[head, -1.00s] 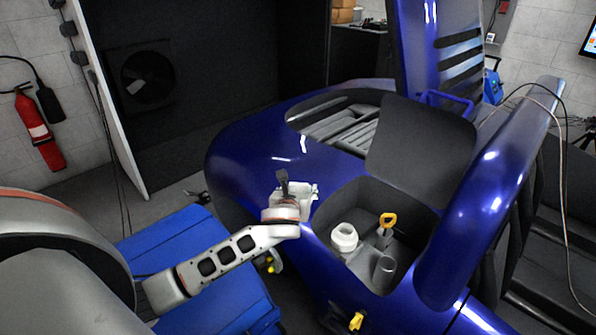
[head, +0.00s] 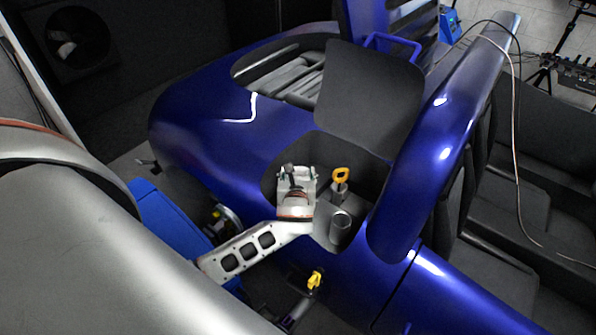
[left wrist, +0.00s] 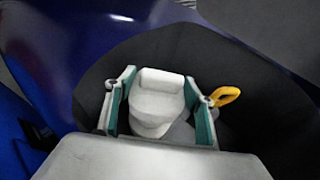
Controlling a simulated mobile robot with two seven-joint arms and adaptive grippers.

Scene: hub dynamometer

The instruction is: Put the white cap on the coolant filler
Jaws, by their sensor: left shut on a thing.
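My left gripper (head: 297,174) is over the left part of the dark recess in the blue car body. In the left wrist view its teal-padded fingers (left wrist: 160,108) are on both sides of the white cap (left wrist: 160,82), shut on it. The cap has a block-shaped top and a rounded white part below. The white coolant filler, seen earlier in the recess, is hidden behind my gripper in the head view. Whether the cap touches the filler, and where one ends and the other begins, I cannot tell. My right gripper is not in view.
A yellow-ringed handle (head: 341,176) stands just right of my gripper; it also shows in the left wrist view (left wrist: 225,96). A grey open tube (head: 340,224) is in front of it. The raised dark panel (head: 370,100) is behind the recess. A blue bar-like body part (head: 440,140) borders the right.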

